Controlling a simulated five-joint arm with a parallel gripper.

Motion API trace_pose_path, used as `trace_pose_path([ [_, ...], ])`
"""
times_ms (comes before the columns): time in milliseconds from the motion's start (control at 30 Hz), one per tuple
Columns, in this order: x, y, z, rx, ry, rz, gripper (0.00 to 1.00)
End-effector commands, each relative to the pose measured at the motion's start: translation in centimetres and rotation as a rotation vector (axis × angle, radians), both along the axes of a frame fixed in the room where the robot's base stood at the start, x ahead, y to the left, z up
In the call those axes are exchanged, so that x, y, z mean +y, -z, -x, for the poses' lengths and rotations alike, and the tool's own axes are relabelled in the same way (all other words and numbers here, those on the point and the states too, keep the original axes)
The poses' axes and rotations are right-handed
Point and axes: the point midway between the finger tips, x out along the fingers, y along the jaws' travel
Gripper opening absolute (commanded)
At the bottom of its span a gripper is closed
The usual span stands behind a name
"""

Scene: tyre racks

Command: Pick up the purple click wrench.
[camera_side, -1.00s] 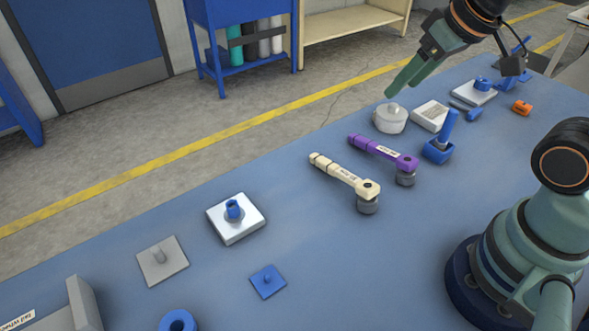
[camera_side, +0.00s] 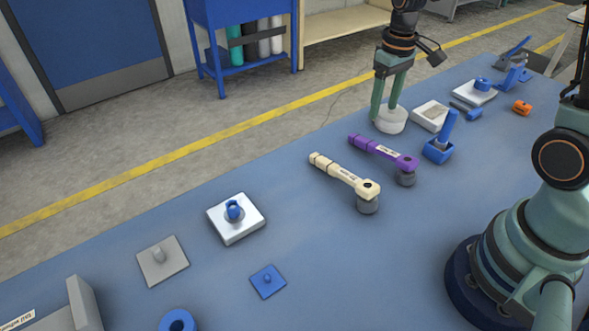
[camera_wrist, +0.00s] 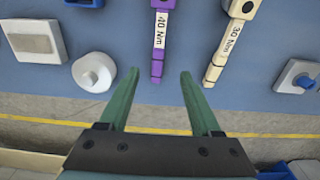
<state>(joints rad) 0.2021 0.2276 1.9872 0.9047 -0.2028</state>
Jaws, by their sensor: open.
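The purple click wrench (camera_side: 382,151) lies on the blue bench, its head end resting on a round grey socket piece. It also shows in the wrist view (camera_wrist: 158,62), with a white label reading 40 Nm. My gripper (camera_side: 384,113) is open and empty, pointing down near the far edge of the bench, close to the white round pot. In the wrist view my gripper's fingers (camera_wrist: 160,78) stand apart, one on each side of the purple wrench's handle end in the picture. I cannot tell their height above the bench.
A cream click wrench (camera_side: 343,178) labelled 30 Nm lies left of the purple one. The white round pot (camera_side: 391,120), a white square block (camera_side: 430,115) and a blue holder (camera_side: 438,151) stand close by on the right.

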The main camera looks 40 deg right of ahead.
Motion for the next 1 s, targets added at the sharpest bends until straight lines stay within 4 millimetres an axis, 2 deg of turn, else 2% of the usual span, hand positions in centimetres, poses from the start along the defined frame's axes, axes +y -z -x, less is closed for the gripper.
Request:
trace_pose_path([
  [233,-0.4,2.4,-0.2,0.027,0.000,-0.006,0.65],
  [500,-0.4,6.8,-0.2,0.027,0.000,-0.006,0.65],
  [767,-0.4,8.5,-0.3,0.023,0.000,-0.005,0.65],
  [1000,-0.3,11.6,-0.7,0.027,0.000,-0.005,0.65],
])
